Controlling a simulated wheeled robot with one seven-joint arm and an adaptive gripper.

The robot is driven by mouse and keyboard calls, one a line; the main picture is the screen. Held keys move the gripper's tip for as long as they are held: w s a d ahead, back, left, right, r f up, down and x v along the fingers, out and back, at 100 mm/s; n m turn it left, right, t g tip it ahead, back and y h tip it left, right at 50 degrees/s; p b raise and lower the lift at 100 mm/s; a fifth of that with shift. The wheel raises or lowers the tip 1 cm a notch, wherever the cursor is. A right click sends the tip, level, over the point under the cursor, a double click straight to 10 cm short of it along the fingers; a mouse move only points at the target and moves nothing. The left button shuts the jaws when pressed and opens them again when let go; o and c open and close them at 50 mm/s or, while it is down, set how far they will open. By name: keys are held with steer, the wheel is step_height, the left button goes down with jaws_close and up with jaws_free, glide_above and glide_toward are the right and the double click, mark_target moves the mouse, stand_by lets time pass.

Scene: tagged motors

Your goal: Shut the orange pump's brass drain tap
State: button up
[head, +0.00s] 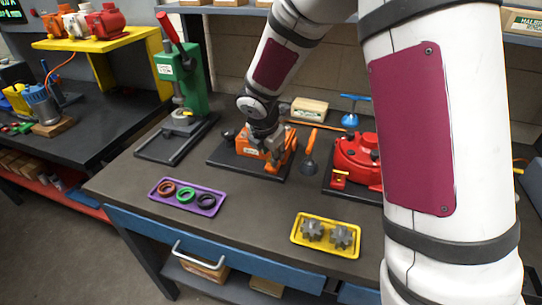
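The orange pump (251,148) stands on a black base plate (232,160) in the middle of the bench. My arm reaches down from the upper right, and my gripper (268,138) is right over the pump, covering its upper part. I cannot tell if the fingers touch the pump, or whether they are open or shut. I cannot make out the orange pump's brass drain tap; it is hidden or too small.
A red pump (357,157) with a brass-coloured fitting (339,174) stands to the right. In front are a purple tray (162,200) of rings and a yellow tray (298,240) of gears. A green press (193,85) stands left.

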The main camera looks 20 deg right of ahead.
steer(key=shift+x, duration=1)
jaws_close()
